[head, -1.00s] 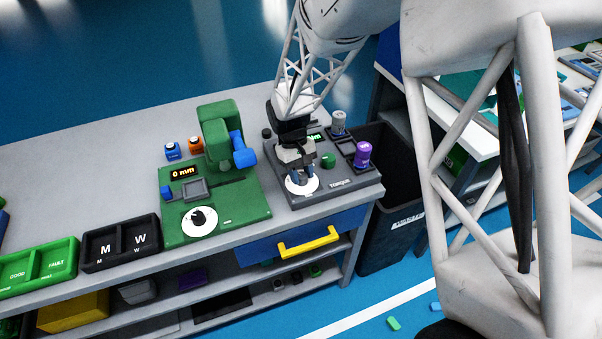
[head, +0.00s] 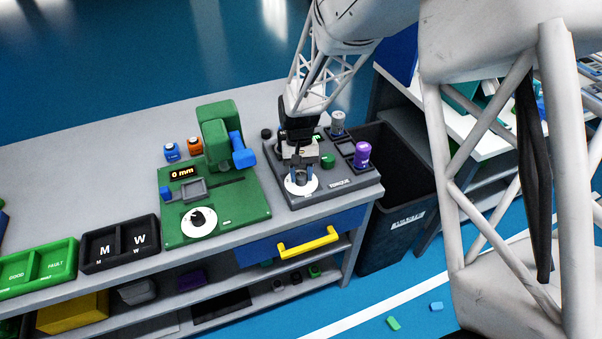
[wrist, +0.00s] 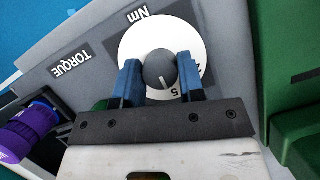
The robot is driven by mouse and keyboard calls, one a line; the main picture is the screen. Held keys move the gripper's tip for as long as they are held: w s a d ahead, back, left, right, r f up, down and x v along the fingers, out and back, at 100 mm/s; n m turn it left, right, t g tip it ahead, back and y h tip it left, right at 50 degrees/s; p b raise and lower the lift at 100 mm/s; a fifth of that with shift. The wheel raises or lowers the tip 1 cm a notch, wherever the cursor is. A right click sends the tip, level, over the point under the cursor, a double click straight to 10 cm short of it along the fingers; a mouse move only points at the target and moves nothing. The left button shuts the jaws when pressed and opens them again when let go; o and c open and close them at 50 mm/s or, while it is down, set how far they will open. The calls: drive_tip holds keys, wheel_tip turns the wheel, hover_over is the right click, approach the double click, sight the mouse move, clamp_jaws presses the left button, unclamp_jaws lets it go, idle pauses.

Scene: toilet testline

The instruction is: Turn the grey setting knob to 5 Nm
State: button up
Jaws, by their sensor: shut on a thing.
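The grey setting knob (wrist: 159,66) sits at the middle of a white dial (wrist: 137,38) on the dark grey torque tester (head: 281,179). In the wrist view, the blue fingers of my gripper (wrist: 160,72) stand on both sides of the knob and are shut on it. The knob's white pointer mark points toward my gripper's palm, close to the printed 5. Other dial numbers are partly hidden by the right finger. In the head view, my gripper (head: 304,178) reaches down over the dial and hides the knob.
A green measuring station (head: 247,204) showing 0 mm stands left of the tester. A purple-capped piece (head: 362,153), a grey-capped piece (head: 338,122) and a green button (head: 328,159) are on the tester's right side. A dark bin (head: 400,235) stands beyond the bench edge.

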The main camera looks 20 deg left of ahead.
drive_tip(key=o, duration=0.9)
drive_tip(key=shift+r, duration=0.15)
drive_tip(key=v, duration=0.7)
drive_tip(key=shift+w+r, duration=0.15)
drive_tip(key=shift+r, duration=0.1)
drive_tip(key=shift+a, duration=0.1)
